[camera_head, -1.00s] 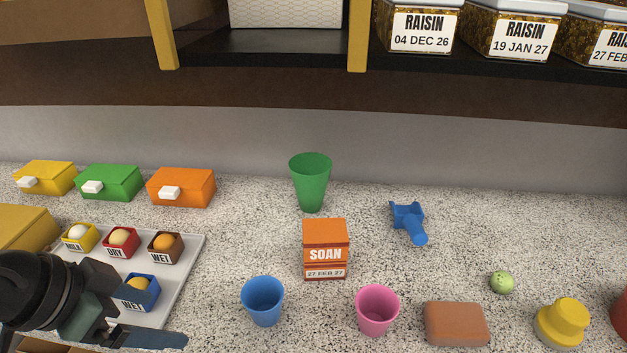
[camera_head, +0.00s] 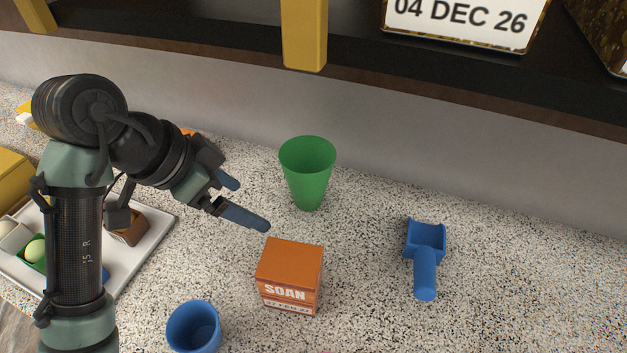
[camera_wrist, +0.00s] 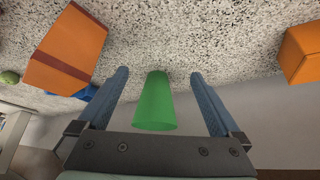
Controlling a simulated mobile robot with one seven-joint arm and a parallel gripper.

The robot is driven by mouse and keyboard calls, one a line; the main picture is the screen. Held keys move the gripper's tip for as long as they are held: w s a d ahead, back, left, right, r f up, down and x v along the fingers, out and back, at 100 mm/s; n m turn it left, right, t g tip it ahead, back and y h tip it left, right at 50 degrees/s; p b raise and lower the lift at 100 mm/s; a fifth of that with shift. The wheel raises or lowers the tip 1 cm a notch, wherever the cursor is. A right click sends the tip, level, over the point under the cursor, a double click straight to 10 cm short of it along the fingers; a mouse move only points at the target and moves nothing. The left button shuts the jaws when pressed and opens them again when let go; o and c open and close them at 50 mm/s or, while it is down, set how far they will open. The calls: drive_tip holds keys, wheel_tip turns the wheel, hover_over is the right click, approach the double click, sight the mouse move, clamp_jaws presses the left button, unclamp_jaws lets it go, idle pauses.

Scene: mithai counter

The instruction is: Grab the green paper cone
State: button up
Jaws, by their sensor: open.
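The green paper cone (camera_head: 307,175) stands upright on the speckled counter, wide rim up, near the back wall in the head view. My gripper (camera_head: 250,203) is open and empty, to the left of the cone and apart from it, with its fingers pointing toward it. In the wrist view the cone (camera_wrist: 156,103) shows between the two blue fingers of my gripper (camera_wrist: 159,80), with a gap on each side. Nothing hides the cone in the head view.
An orange SOAN box (camera_head: 289,275) stands just in front of the cone. A blue scoop (camera_head: 425,262) lies to the right, and a blue cup (camera_head: 194,327) stands at the front. A shelf with a yellow post (camera_head: 304,35) overhangs the back.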

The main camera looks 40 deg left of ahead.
sight(286, 170)
drive_tip(key=w+d, duration=0.1)
drive_tip(key=w, duration=0.1)
drive_tip(key=w+d, duration=0.1)
drive_tip(key=w, duration=0.5)
drive_tip(key=shift+d+p, duration=0.3)
drive_tip(key=shift+d, duration=0.1)
drive_tip(key=x, duration=0.5)
drive_tip(key=shift+w+d+f, duration=0.1)
drive_tip(key=shift+w+d, duration=0.05)
drive_tip(key=shift+w, duration=0.15)
drive_tip(key=shift+c, duration=0.3)
drive_tip(key=c, duration=1)
